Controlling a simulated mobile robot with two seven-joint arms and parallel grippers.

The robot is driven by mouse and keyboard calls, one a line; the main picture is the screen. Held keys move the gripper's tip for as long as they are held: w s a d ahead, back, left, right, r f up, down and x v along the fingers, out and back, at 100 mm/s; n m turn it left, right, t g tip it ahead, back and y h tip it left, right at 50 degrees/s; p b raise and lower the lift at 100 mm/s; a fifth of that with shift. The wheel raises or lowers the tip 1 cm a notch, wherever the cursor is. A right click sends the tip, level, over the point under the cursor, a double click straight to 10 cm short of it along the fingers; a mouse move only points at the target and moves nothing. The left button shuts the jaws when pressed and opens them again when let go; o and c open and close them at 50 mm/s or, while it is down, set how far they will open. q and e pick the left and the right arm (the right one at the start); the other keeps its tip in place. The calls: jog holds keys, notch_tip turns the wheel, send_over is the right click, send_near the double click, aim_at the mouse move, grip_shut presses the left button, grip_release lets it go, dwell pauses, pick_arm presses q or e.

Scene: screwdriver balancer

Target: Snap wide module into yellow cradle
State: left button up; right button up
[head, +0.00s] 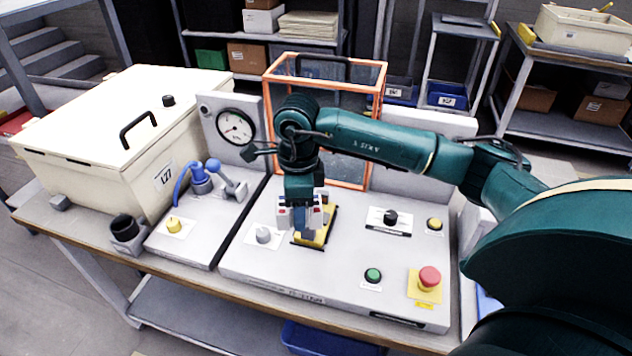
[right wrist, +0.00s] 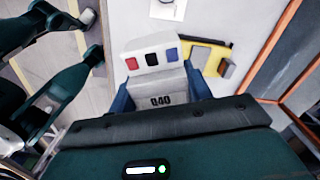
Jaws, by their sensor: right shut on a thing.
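The wide module (right wrist: 155,70) is a pale grey block marked Q40, with black, red and blue squares on its end. My right gripper (right wrist: 160,93) is shut on it, with a blue finger on each side. In the head view the module (head: 300,213) is partly covered by my right gripper (head: 304,210), which points down at the console. The yellow cradle (head: 317,236) lies on the console under and just right of the module. In the right wrist view the cradle (right wrist: 228,46) shows beyond the module, partly hidden. I cannot tell whether they touch. My left gripper is not in view.
A grey knob (head: 264,235) stands left of the cradle. A black knob (head: 390,217), a green button (head: 373,275) and a red emergency button (head: 429,278) stand to its right. A cream box (head: 100,110) fills the left.

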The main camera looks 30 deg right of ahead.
aim_at(316, 200)
jog(key=w+d+m, duration=0.1)
jog(key=m, duration=0.5)
jog(key=w+d+m+p, duration=0.1)
jog(key=d+m, duration=0.1)
jog(key=m, duration=0.3)
jog(key=w+d+m+p, duration=0.1)
jog(key=d+m, duration=0.1)
jog(key=m, duration=0.4)
jog(key=shift+w+f+m, duration=0.2)
jog(key=shift+f+m, duration=0.1)
jog(key=shift+f, duration=0.1)
jog(key=m, duration=0.2)
jog(key=d+m, duration=0.1)
jog(key=m, duration=0.1)
jog(key=shift+w+d+f, duration=0.1)
jog(key=shift+w+f, duration=0.1)
jog(key=shift+w, duration=0.05)
jog(key=shift+f+m, duration=0.3)
jog(key=shift+f+b, duration=0.6)
jog(key=shift+f, duration=0.05)
jog(key=shift+f+b, duration=0.75)
jog(key=shift+f, duration=0.2)
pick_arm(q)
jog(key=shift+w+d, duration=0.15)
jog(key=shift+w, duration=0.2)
pick_arm(e)
jog(key=shift+f, duration=0.35)
